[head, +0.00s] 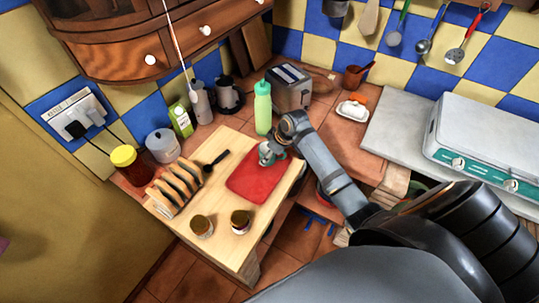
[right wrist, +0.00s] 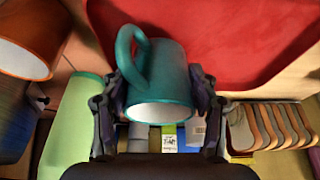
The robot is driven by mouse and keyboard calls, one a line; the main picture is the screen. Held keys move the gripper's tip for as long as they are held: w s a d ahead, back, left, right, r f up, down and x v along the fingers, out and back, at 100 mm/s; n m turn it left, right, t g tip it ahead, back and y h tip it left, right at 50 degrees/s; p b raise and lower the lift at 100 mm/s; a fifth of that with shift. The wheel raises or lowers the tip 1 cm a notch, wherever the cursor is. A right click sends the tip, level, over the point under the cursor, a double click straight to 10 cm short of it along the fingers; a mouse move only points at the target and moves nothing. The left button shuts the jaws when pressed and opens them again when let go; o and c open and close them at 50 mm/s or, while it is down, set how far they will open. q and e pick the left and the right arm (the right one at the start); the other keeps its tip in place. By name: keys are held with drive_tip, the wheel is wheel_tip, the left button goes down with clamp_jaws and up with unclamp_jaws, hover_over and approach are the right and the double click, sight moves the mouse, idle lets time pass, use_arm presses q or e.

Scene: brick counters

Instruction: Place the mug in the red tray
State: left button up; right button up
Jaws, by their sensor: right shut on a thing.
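The teal mug (head: 267,157) is at the far end of the red tray (head: 257,182), which lies flat on the wooden board. My right gripper (head: 273,150) is shut on the mug. In the right wrist view the mug (right wrist: 160,75) sits between the two fingers of the gripper (right wrist: 160,92), with its handle toward the upper left. The red tray (right wrist: 235,35) shows behind the mug there. I cannot tell whether the mug touches the tray. My left gripper is not in view.
On the wooden board (head: 219,254) are sliced bread (head: 176,187), a dark brush-like utensil (head: 215,160) and two small jars (head: 202,226) (head: 240,221). A green bottle (head: 262,108) and a toaster (head: 290,87) stand just beyond the tray.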

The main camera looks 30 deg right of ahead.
drive_tip(key=shift+a+f, duration=0.1)
drive_tip(key=shift+f, duration=0.3)
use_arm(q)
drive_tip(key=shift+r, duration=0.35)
use_arm(e)
drive_tip(key=shift+f, duration=0.3)
drive_tip(key=o, duration=1.3)
drive_tip(key=shift+f, duration=0.15)
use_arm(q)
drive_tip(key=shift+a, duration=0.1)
use_arm(e)
drive_tip(key=shift+r, duration=0.2)
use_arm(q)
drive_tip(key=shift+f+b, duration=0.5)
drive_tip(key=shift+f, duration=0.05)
use_arm(e)
drive_tip(key=v, duration=1.2)
